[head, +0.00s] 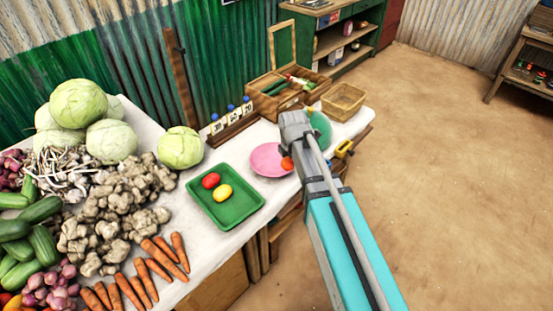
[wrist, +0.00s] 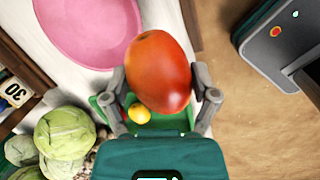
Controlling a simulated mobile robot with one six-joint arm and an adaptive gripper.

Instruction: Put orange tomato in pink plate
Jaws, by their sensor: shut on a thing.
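The orange tomato (wrist: 159,72) is held between the fingers of my gripper (wrist: 160,95) in the wrist view. In the head view a small part of the orange tomato (head: 287,163) shows beside my gripper (head: 290,160), whose fingers are mostly hidden by my arm. The pink plate (head: 268,158) lies on the white table, and the tomato is at its right edge in the picture. The pink plate (wrist: 88,28) also shows in the wrist view, left of the tomato and looking empty. I cannot tell the tomato's height above the table.
A green tray (head: 226,213) holds a red and a yellow tomato. A green plate (head: 320,130) is partly hidden behind my arm. A wicker basket (head: 343,101) and a wooden box (head: 262,104) stand at the back. Vegetables crowd the left of the table.

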